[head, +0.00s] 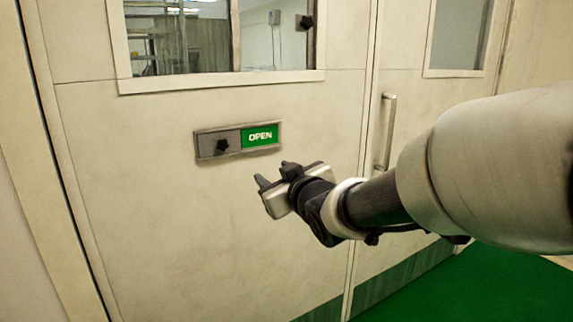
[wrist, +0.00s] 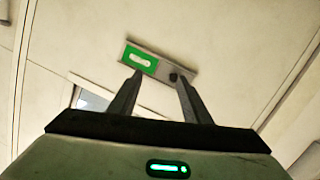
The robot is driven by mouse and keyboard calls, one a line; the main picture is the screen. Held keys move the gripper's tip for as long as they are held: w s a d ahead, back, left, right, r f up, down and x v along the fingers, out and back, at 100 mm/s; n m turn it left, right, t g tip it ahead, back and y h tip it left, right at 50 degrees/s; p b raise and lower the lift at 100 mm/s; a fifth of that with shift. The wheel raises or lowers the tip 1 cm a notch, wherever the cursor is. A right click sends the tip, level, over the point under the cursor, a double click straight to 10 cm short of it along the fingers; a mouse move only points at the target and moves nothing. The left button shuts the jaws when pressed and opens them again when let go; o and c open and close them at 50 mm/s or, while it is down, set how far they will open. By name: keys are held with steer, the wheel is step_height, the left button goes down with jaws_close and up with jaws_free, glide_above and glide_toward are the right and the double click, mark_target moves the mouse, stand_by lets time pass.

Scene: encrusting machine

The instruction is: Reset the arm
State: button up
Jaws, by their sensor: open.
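My arm reaches in from the right in the head view. My gripper (head: 273,174) is open and empty, just below and to the right of the sign plate on the door. In the wrist view my gripper (wrist: 160,78) shows two dark fingers spread apart with nothing between them. The plate also shows in the wrist view (wrist: 160,64), beyond the fingertips. I cannot tell how far they are from it.
The beige door (head: 170,220) has a window (head: 190,35) above the plate. A second door leaf on the right has a vertical metal handle (head: 386,130) and a narrow window (head: 460,35). Green floor (head: 470,285) lies at the lower right.

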steer(key=s+d+f+m+g+h, duration=0.2)
steer(key=s+d+m+h, duration=0.4)
steer(key=d, duration=0.5)
steer(key=s+d+f+m+g, duration=0.1)
steer(key=s+d+f+g, duration=0.15)
steer(key=s, duration=0.55)
steer(key=s+d+f+m+g, duration=0.1)
steer(key=s+d+f+g, duration=0.15)
steer(key=s, duration=0.55)
steer(key=s+d+f+m+g, duration=0.1)
steer(key=s+d+f+g, duration=0.2)
steer(key=s, duration=0.5)
step_height(320, 180, up, 24)
steer(key=t+p, duration=0.1)
steer(key=p, duration=2.2)
steer(key=shift+w+d+f+n+h+p, duration=0.2)
steer(key=shift+w+f+n+h+p, duration=0.1)
steer(key=shift+w+h, duration=0.15)
steer(key=shift+c, duration=0.2)
